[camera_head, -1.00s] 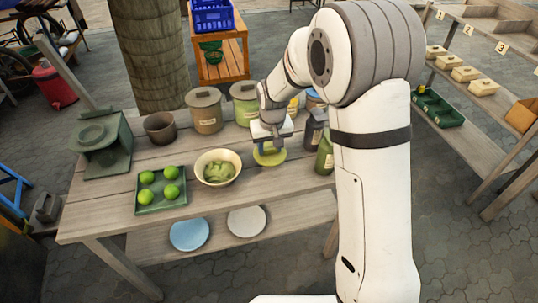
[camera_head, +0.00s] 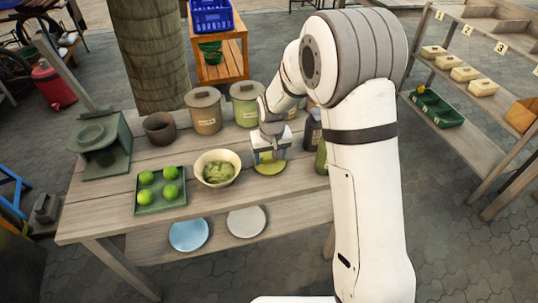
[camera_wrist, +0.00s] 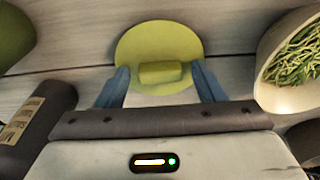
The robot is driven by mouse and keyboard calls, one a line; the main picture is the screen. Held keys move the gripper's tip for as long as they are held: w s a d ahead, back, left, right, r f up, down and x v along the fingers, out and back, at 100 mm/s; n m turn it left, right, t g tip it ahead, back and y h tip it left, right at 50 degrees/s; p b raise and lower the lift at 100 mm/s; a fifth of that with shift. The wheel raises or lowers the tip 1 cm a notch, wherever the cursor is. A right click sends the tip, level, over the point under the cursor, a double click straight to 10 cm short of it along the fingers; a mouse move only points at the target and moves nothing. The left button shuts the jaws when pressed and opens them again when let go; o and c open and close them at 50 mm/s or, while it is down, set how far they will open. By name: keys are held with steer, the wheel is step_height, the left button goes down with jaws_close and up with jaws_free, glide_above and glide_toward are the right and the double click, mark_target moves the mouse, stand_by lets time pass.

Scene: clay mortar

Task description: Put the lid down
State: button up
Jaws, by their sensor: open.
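The lid (camera_head: 270,168) is a round yellow-green disc with a block-shaped handle. It lies flat on the wooden table, just right of the cream bowl. In the wrist view the lid (camera_wrist: 160,50) is ahead of my gripper (camera_wrist: 163,88), whose two blue fingers are spread apart with the handle between them. A gap shows between each finger and the handle. In the head view my gripper (camera_head: 270,157) is right above the lid and hides part of it.
The cream bowl (camera_head: 217,168) of green shreds stands close on the left, with a green tray (camera_head: 160,200) of limes beyond it. Canisters (camera_head: 207,112) stand behind. Dark bottles (camera_head: 312,130) stand close on the right. Bare table lies in front.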

mark_target(272, 166)
steer(key=shift+r, duration=0.15)
step_height(272, 166, up, 12)
steer(key=s, duration=0.2)
steer(key=s+d+r+m, duration=0.1)
steer(key=s+d+r, duration=0.1)
steer(key=s+d, duration=0.6)
steer(key=s+d+r+m, duration=0.2)
steer(key=s+d, duration=0.6)
steer(key=s, duration=0.7)
steer(key=shift+s+r+t+p, duration=0.3)
steer(key=shift+s+r, duration=0.05)
steer(key=shift+r, duration=0.35)
